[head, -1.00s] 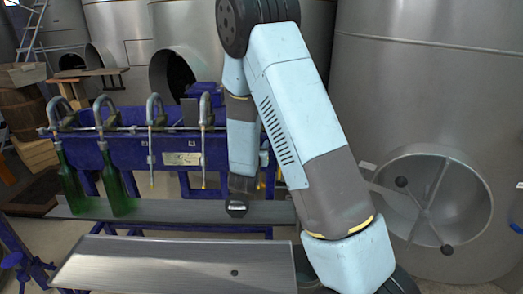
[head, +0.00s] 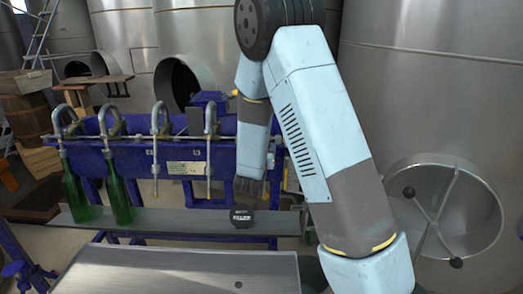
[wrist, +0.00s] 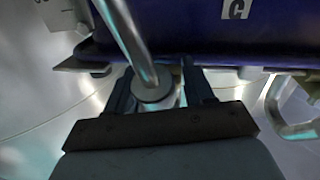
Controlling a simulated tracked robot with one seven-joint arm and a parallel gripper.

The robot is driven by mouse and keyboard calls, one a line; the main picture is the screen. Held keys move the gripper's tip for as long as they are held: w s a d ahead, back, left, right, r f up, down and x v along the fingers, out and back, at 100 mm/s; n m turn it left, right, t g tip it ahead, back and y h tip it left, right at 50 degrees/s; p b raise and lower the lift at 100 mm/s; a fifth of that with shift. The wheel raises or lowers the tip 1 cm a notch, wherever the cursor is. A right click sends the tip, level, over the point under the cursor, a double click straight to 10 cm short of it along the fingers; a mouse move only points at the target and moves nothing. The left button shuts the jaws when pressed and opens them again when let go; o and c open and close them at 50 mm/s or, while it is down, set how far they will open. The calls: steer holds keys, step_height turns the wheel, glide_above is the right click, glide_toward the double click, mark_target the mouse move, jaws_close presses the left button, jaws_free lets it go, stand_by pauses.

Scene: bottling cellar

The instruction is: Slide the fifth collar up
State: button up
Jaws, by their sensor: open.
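Several curved metal filler spouts stand along the blue trough. The fourth spout (head: 210,125) is the rightmost one clearly seen in the head view; anything behind my forearm is hidden. In the wrist view, a metal spout tube (wrist: 125,35) comes down from the upper left to a round collar (wrist: 153,88). My gripper (wrist: 160,80) is open, with one dark finger on each side of the collar. I cannot tell whether either finger touches it. In the head view my gripper is mostly lost in dark shapes below the forearm.
The blue trough (head: 185,152) runs across the back, its underside close above my fingers in the wrist view. Green bottles (head: 75,195) (head: 119,192) stand under the two leftmost spouts on a grey plank (head: 175,221). A steel tank (head: 430,110) fills the right.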

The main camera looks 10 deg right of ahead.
steer(key=shift+a, duration=0.1)
steer(key=v, duration=1.3)
steer(key=shift+s, duration=0.35)
